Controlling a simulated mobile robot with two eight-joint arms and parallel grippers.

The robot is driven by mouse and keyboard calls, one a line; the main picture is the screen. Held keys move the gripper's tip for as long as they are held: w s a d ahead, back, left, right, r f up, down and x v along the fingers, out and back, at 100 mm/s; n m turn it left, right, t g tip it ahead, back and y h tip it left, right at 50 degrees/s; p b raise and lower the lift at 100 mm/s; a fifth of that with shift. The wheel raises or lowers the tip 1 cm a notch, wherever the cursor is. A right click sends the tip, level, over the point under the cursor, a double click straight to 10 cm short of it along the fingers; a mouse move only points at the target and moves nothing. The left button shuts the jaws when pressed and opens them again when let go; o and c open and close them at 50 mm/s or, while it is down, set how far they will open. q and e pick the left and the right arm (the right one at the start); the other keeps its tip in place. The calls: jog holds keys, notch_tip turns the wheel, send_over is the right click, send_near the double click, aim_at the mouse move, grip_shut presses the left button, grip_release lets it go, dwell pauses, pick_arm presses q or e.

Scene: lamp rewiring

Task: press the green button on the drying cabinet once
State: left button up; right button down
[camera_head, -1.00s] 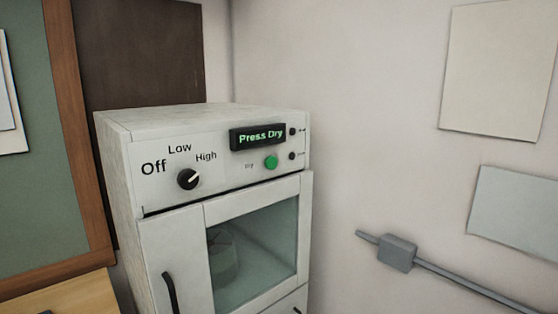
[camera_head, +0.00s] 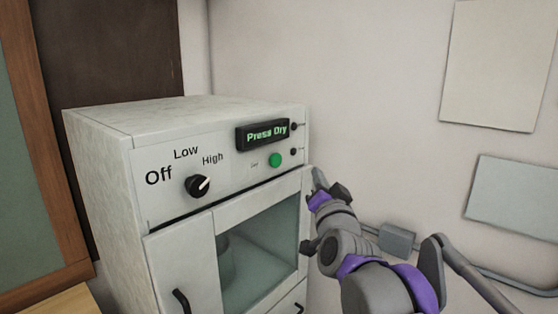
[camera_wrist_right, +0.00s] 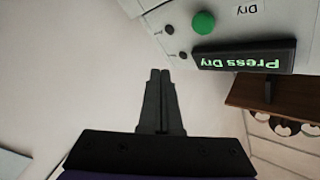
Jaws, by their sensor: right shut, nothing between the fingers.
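The white drying cabinet (camera_head: 110,180) stands in the corner with its glass door closed. Its green button (camera_head: 275,160) sits on the front panel below a display (camera_head: 262,135) that reads "Press Dry". The green button also shows at the top of the right wrist view (camera_wrist_right: 204,22). My right gripper (camera_head: 318,178) is in front of the cabinet's right side, to the right of and a little below the button in the head view. In the right wrist view its fingers (camera_wrist_right: 160,75) are together and empty, apart from the button. My left gripper is not in view.
A dial (camera_head: 197,186) marked Off, Low and High is left of the button and points towards High. Small dark knobs (camera_head: 294,126) are at the panel's right edge. A grey conduit box (camera_head: 396,238) and blank sheets (camera_head: 490,65) are on the right wall.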

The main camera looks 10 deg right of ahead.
aim_at(274, 160)
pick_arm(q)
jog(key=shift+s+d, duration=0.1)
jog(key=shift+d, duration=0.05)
pick_arm(e)
jog(key=shift+s+d, duration=0.1)
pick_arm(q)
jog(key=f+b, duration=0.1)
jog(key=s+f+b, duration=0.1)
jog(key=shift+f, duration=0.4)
pick_arm(e)
jog(key=w+a, duration=0.5)
jog(key=w, duration=0.2)
jog(key=shift+a, duration=0.25)
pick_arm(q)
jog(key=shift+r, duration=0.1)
pick_arm(e)
jog(key=shift+w+a, duration=0.1)
dwell(1.3)
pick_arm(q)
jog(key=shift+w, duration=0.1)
pick_arm(e)
jog(key=shift+w+a, duration=0.15)
jog(key=shift+w, duration=0.15)
